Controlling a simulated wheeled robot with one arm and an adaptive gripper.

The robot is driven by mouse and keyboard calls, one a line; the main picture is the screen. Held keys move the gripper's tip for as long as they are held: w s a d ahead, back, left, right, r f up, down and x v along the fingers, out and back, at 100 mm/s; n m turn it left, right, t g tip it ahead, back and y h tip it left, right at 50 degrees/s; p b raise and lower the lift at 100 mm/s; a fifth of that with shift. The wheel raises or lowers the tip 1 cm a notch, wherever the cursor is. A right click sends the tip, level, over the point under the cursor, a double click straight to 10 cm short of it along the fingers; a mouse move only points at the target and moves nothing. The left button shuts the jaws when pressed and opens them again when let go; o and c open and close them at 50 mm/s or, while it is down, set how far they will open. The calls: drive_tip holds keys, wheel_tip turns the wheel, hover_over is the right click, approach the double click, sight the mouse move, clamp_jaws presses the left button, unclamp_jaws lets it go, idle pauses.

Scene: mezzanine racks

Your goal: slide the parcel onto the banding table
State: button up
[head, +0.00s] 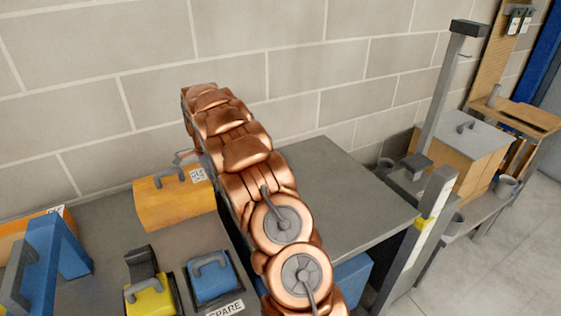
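My copper arm crosses the middle of the head view and hides what lies behind it. A small grey part (186,157) shows at the arm's left edge, above an orange box; it may belong to my gripper, and its fingers cannot be made out. The orange box (170,207) has a grey handle and a white label and sits on the grey bench top at the left. A tan box (477,180) with a grey, handled top stands at the right. I cannot tell which is the parcel. A bare grey table top (345,195) lies right of the arm; it may be the banding table.
A blue block (210,285) and a yellow block (150,300), both handled, sit in front, near a "SPARE" label (226,308). A blue bracket-like thing (55,262) stands at the left. A grey upright (442,95) and a yellow-marked post (425,222) border the table's right side.

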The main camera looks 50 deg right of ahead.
drive_tip(key=shift+a, duration=0.2)
drive_tip(key=shift+d, duration=0.15)
drive_tip(key=shift+s+d, duration=0.25)
drive_tip(key=shift+d, duration=0.45)
drive_tip(key=shift+s+d, duration=0.2)
drive_tip(key=shift+d, duration=0.45)
wheel_tip(320, 180, up, 13)
drive_tip(key=p, duration=0.3)
drive_tip(key=shift+a+r, duration=0.1)
idle(0.3)
